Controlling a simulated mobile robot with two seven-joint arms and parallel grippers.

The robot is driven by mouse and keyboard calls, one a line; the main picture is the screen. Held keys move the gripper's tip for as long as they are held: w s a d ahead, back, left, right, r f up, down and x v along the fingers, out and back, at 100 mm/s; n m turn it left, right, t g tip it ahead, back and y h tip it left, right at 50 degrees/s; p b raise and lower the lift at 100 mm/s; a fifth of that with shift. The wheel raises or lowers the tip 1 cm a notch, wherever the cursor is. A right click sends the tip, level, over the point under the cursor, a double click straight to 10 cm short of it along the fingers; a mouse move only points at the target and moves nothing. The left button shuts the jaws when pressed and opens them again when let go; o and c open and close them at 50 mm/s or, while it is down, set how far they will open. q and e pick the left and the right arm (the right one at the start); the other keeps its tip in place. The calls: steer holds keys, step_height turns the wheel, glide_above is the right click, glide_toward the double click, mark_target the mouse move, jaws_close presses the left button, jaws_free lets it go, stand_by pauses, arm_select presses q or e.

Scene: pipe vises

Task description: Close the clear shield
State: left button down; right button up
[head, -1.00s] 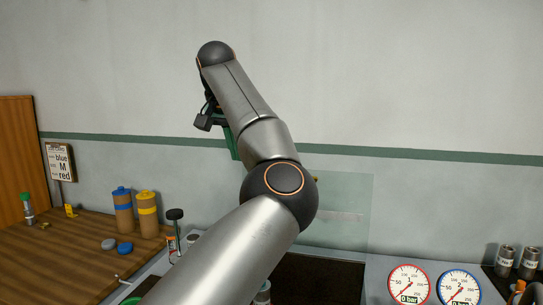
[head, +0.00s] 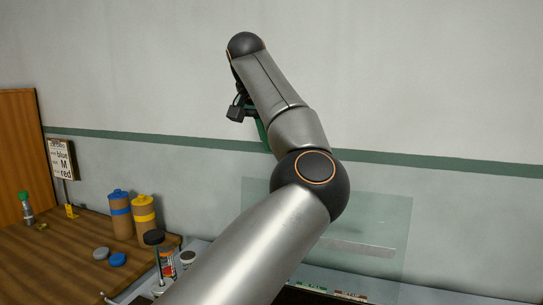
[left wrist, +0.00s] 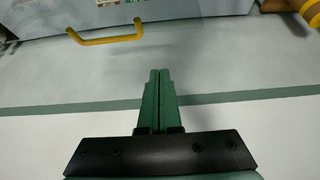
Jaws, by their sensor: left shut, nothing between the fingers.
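The clear shield (head: 385,225) is a see-through panel standing up in front of the wall, partly hidden behind my left arm in the head view. My left gripper (head: 264,135) is up above and left of the shield, its green fingers partly hidden by the arm. In the left wrist view the gripper (left wrist: 160,72) is shut and empty, with the wall behind it. A yellow handle (left wrist: 105,40) shows there beyond the fingertips, up and to the left, apart from them. My right gripper is not in view.
A wooden bench (head: 60,255) at left carries two brown bottles with blue and yellow tops (head: 120,215) (head: 144,217), a grey and a blue cap, and a sign (head: 61,160). A black-topped item (head: 154,238) stands near my arm.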

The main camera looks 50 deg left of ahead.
arm_select(q)
step_height(320, 180, down, 7)
steer(key=shift+w+a+f, duration=0.2)
steer(key=shift+w, duration=0.05)
stand_by(0.4)
stand_by(0.4)
